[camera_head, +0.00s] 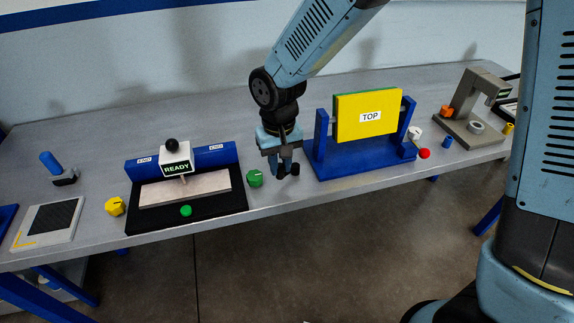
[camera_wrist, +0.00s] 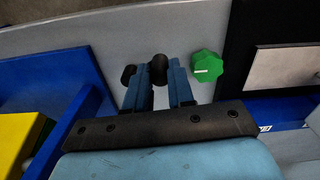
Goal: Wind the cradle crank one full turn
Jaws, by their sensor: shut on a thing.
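The cradle (camera_head: 360,172) is a blue frame on the table, holding a yellow panel (camera_head: 350,103) labelled TOP; it also shows at the left of the wrist view (camera_wrist: 45,65). At its right end are a white part (camera_head: 415,133) and a red ball knob (camera_head: 424,153), which look like a crank. My gripper (camera_head: 285,167) points down near the cradle's left end, well away from the red knob. It is shut on a small dark knob-like thing (camera_wrist: 158,68) at its fingertips. Whether this thing joins the cradle is unclear.
A green knob (camera_head: 255,178) stands just left of my gripper. Further left are a black fixture (camera_head: 150,222) with a READY sign, a yellow knob (camera_head: 115,206) and a grey pad (camera_head: 45,222). A grey stand (camera_head: 475,130) is at the right. The table's front edge is close.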

